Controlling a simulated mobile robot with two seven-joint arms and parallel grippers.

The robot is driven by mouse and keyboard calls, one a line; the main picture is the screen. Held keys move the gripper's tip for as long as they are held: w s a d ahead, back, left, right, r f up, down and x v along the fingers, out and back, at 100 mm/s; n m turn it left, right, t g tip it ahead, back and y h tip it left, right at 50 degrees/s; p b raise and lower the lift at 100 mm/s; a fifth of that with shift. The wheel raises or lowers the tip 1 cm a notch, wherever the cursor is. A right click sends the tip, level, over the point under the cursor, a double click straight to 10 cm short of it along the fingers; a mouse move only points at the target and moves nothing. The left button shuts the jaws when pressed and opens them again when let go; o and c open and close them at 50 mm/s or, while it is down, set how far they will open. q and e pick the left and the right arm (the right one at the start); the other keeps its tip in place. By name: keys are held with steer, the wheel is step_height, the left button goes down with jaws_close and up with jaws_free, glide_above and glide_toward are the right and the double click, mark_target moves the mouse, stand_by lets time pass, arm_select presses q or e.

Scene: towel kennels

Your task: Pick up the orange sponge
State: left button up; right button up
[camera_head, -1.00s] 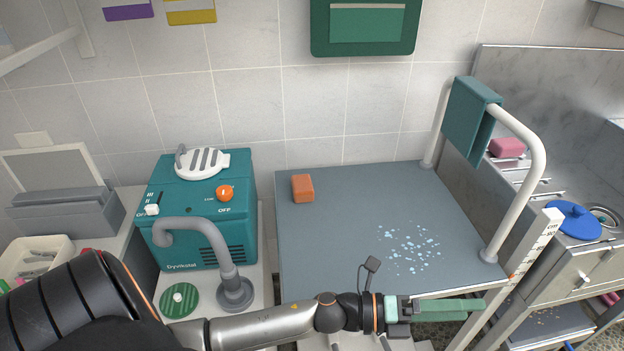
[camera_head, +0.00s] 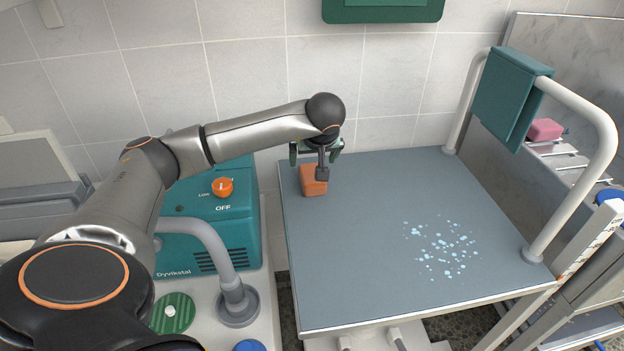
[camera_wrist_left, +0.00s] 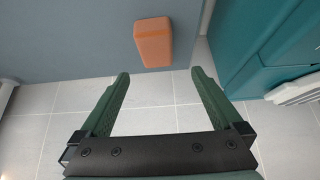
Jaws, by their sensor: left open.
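The orange sponge (camera_head: 312,182) sits near the left back corner of the grey-blue table (camera_head: 380,255) in the head view. In the left wrist view the sponge (camera_wrist_left: 154,42) lies ahead of the fingertips, a little above the middle of the gap between them. My left gripper (camera_head: 317,149) is at the table's back left, by the sponge and partly hidden by its own wrist. Its green fingers (camera_wrist_left: 158,78) are spread wide with nothing between them. My right gripper is not in view.
A teal machine (camera_head: 225,230) with an orange knob stands left of the table. White rails with a teal towel (camera_head: 510,95) rise on the table's right side. Pale blue spots (camera_head: 440,248) mark the table's right part. The tiled wall (camera_head: 250,60) is close behind.

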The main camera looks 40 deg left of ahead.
mark_target(312, 174)
arm_select(q)
steer(key=x, duration=0.7)
steer(key=b+x, duration=0.1)
steer(key=x, duration=0.3)
steer(key=shift+w+d+f, duration=0.15)
steer(key=shift+d, duration=0.25)
steer(key=c, duration=1.2)
